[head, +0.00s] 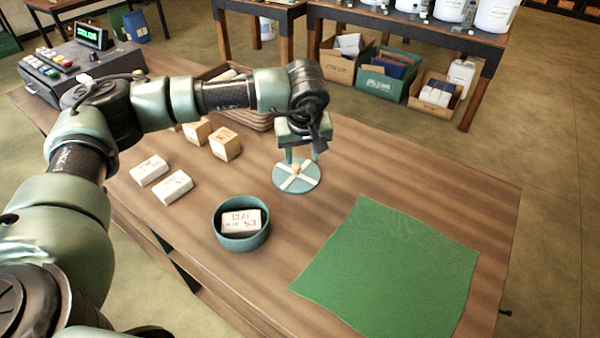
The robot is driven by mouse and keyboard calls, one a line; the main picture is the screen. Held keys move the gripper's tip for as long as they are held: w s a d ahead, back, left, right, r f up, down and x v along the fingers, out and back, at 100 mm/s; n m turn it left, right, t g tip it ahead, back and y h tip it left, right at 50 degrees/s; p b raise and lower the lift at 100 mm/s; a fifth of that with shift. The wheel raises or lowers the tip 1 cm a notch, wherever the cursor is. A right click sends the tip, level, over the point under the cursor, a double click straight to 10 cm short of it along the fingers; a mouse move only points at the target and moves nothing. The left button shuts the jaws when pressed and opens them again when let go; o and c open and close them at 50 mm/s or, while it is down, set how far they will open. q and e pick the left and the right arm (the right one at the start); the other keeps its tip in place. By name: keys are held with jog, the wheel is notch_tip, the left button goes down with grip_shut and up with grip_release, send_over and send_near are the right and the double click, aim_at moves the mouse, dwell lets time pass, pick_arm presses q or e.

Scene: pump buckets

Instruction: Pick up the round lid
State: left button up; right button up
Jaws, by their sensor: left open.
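The round lid (297,184) lies on the wooden table (390,178). It is teal with a pale cross on top and a small tan knob (296,169) at its middle. My left gripper (301,158) points down right over the lid, its two fingers apart on either side above the knob. I cannot tell whether the fingertips touch the lid. My right gripper is not in view.
A teal bowl (230,241) with a white clay block (241,222) inside stands left of the lid. A green cloth (395,270) lies to the right. White blocks (172,187), wooden cubes (225,143) and a brown basket (262,124) sit at left and behind.

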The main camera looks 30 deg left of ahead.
aim_at(296, 166)
pick_arm(q)
jog(key=shift+y, duration=0.4)
jog(key=p+x, duration=0.1)
jog(key=x, duration=0.2)
jog(key=a+p+x, duration=0.1)
jog(key=p+x, duration=0.1)
jog(key=x, duration=0.2)
jog(key=shift+r, duration=0.2)
jog(key=shift+w+f, duration=0.15)
jog(key=shift+f, duration=0.15)
grip_shut()
